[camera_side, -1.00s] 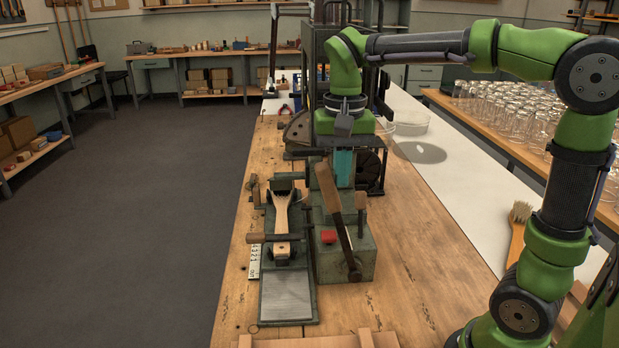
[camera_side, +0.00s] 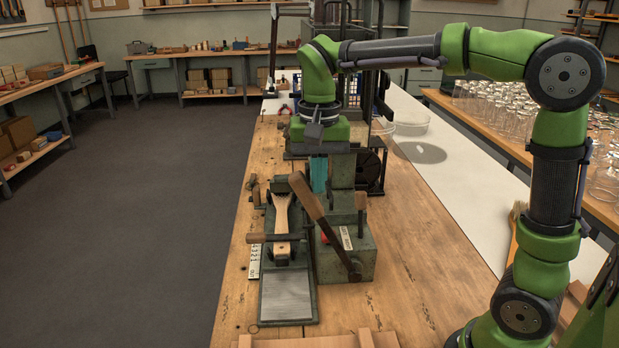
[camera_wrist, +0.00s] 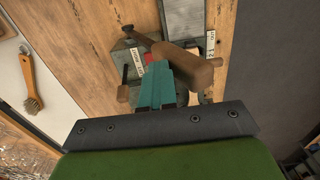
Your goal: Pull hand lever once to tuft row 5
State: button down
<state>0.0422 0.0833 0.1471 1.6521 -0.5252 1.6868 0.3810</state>
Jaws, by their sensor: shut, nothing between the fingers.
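The hand lever (camera_side: 306,198) has a wooden handle on a metal arm, pivoted low on the green machine block (camera_side: 362,259). It leans to the left in the side view. The fingers also show in the wrist view (camera_wrist: 158,70). A brush (camera_side: 282,207) with a wooden handle lies in the fixture left of the lever. Its bristle area is too small to read.
A numbered strip (camera_side: 254,262) lies left of the fixture. A metal plate (camera_side: 286,295) is at the front. A loose brush (camera_wrist: 31,80) lies at the left in the wrist view.

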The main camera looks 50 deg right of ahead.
aim_at(294, 174)
jog(key=shift+w+a+f, duration=0.5)
jog(key=shift+w+a, duration=0.25)
jog(key=shift+w, duration=0.05)
jog(key=shift+w+a+f, duration=0.45)
jog(key=shift+w+a, duration=0.3)
jog(key=w+a+f, duration=0.2)
jog(key=a+f, duration=0.1)
jog(key=shift+w, duration=0.35)
jog(key=shift+r, duration=0.2)
jog(key=shift+s+d+r, duration=0.35)
jog(key=shift+d+r, duration=0.05)
jog(key=shift+r, duration=1.2)
jog(key=shift+s+d+r, duration=0.35)
jog(key=shift+r, duration=1.2)
jog(key=shift+s+d+r, duration=0.35)
jog(key=shift+d+r, duration=0.05)
jog(key=shift+r, duration=1.3)
jog(key=shift+s, duration=0.1)
